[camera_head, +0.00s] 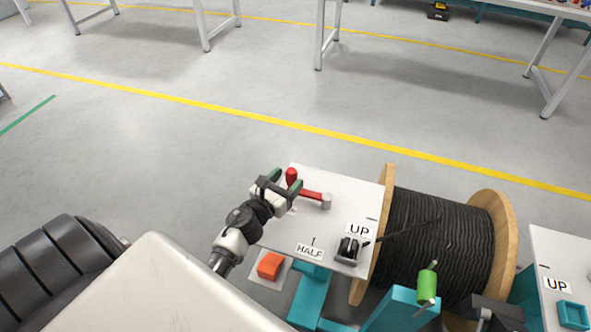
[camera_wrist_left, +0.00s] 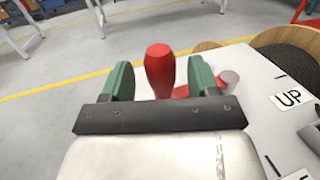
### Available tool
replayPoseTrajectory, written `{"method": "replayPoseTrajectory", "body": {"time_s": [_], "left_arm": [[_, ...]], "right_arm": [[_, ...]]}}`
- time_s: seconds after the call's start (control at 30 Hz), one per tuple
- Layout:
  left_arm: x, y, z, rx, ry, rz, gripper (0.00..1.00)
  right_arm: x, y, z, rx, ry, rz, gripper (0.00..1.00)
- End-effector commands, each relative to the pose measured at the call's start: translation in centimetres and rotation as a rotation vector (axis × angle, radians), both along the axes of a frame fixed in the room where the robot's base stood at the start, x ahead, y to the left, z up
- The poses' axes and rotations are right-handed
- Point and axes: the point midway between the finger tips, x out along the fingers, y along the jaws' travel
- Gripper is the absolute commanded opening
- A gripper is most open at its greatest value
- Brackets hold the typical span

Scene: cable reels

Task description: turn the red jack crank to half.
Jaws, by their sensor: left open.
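The red crank's knob (camera_head: 291,177) stands upright at the end of a red arm (camera_head: 311,194), which runs right to a grey hub (camera_head: 326,201) on the white plate (camera_head: 345,185). A HALF label (camera_head: 309,251) is at the plate's front edge and an UP label (camera_head: 359,230) is at its right. My left gripper (camera_head: 283,180) is open at the knob. In the left wrist view the knob (camera_wrist_left: 160,71) shows between the two green fingers, with a gap on each side; I cannot tell its exact depth. My right gripper is not in view.
A wooden reel of black cable (camera_head: 436,245) stands right of the plate. A green handle (camera_head: 427,286) and teal frame parts are in front of it. An orange block (camera_head: 270,265) is below the plate. Another white plate (camera_head: 560,255) is at far right. Open floor lies behind.

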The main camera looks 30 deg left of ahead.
Motion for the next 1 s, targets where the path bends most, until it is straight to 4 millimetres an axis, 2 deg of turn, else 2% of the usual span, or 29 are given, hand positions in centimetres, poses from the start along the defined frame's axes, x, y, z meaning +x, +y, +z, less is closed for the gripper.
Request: {"method": "replayPoseTrajectory", "body": {"time_s": [0.1, 0.23, 0.63, 1.0], "left_arm": [[2.1, -0.1, 0.1, -0.002, -0.001, -0.001, 0.60], [3.4, -0.1, 0.0, -0.002, -0.001, 0.000, 0.60], [4.1, -0.1, 0.0, -0.001, 0.000, 0.000, 0.59], [4.0, -0.1, 0.0, -0.002, 0.000, 0.000, 0.02]], "right_arm": [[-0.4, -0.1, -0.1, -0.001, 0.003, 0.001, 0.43], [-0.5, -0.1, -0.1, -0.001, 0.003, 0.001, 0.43], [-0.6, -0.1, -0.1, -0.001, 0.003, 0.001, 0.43], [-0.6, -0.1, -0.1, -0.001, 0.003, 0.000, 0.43]]}}
